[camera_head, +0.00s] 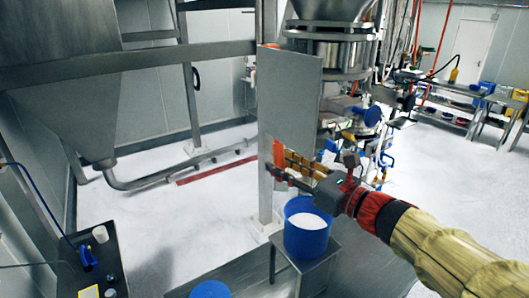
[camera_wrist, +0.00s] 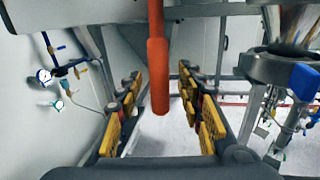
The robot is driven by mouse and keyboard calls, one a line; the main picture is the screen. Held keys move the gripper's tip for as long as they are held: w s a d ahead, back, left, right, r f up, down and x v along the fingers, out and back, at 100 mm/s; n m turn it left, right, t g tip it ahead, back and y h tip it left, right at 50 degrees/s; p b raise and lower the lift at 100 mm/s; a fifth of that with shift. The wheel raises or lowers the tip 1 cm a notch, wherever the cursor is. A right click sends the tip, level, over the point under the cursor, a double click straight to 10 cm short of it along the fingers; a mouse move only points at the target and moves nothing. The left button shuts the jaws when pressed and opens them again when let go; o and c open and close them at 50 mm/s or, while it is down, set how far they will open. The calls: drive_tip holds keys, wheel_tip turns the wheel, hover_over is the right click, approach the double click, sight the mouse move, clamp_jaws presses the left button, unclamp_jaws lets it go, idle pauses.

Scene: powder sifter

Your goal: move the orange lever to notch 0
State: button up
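The orange lever (camera_wrist: 158,75) hangs down in the middle of the wrist view, with its rounded lower end between the two yellow-padded fingers of my gripper (camera_wrist: 160,95). Gaps show on both sides of it, so the fingers are apart and not touching it. In the head view the lever (camera_head: 279,153) shows as a short orange piece just below a grey metal panel (camera_head: 290,98). My gripper (camera_head: 290,168) is beside it there, pointing left. The notches and their numbers cannot be made out.
A blue bucket with white powder (camera_head: 307,226) stands on a metal stand below my gripper. A steel post (camera_head: 265,190) is close to the fingertips. Steel machinery with blue handles (camera_head: 368,116) is behind my gripper. Pale floor lies open at the left.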

drive_tip(key=x, duration=0.6)
drive_tip(key=shift+p, duration=0.4)
clamp_jaws()
idle(0.6)
